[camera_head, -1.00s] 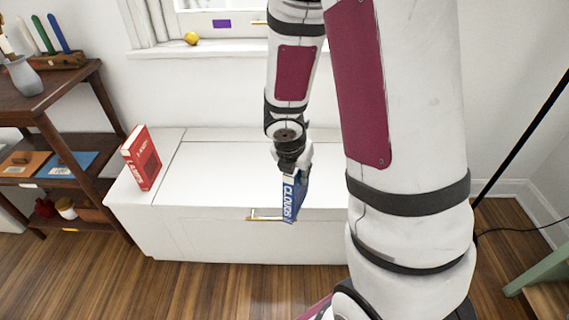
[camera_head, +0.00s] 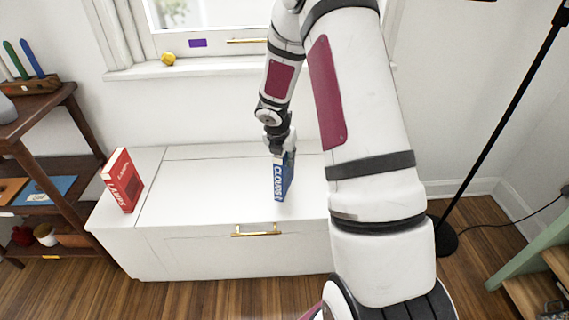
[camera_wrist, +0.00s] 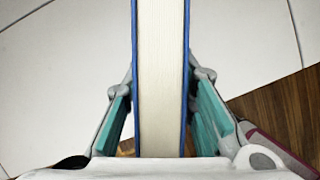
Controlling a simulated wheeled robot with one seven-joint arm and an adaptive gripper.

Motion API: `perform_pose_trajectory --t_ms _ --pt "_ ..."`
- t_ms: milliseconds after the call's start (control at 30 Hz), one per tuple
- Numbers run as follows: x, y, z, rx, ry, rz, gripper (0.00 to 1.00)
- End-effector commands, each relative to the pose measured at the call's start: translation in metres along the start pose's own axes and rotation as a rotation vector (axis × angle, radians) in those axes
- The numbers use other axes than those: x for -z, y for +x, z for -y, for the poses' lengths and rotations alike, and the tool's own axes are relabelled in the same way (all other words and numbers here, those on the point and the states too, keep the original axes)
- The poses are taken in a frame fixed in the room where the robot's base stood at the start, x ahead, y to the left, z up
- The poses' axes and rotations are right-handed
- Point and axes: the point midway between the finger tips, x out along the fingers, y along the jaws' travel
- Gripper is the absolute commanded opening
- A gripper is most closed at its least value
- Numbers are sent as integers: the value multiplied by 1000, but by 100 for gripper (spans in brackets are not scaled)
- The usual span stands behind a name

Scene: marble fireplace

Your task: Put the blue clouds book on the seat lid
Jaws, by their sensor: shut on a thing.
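The blue clouds book (camera_head: 284,178) is upright, with its lettered spine facing me, over the white seat lid (camera_head: 205,190). My gripper (camera_head: 281,148) is shut on the top of the book. In the wrist view the book (camera_wrist: 161,70) shows its page edge between two blue covers, with the teal finger pads of my gripper (camera_wrist: 160,118) on both sides of it. The lid lies below the book in the wrist view too. I cannot tell whether the book's lower edge touches the lid.
A red book (camera_head: 123,181) stands upright at the left end of the white bench. A brass handle (camera_head: 257,230) is on the bench front. A dark wooden shelf (camera_head: 60,160) is at left, a black lamp pole (camera_head: 500,120) at right. The lid left of the blue book is clear.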

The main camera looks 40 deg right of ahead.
Motion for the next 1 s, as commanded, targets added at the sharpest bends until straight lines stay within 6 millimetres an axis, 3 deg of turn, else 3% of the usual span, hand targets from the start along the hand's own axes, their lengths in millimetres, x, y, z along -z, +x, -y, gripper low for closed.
perform_pose_trajectory --t_ms 200,600,633,700,1000 --pt "10 25 0 1 -1 0 0" --pt "12 27 0 0 0 1 0" --pt "12 28 0 1 0 -1 29" --pt "12 27 0 1 0 -1 45" --pt "12 27 0 1 0 -1 45"
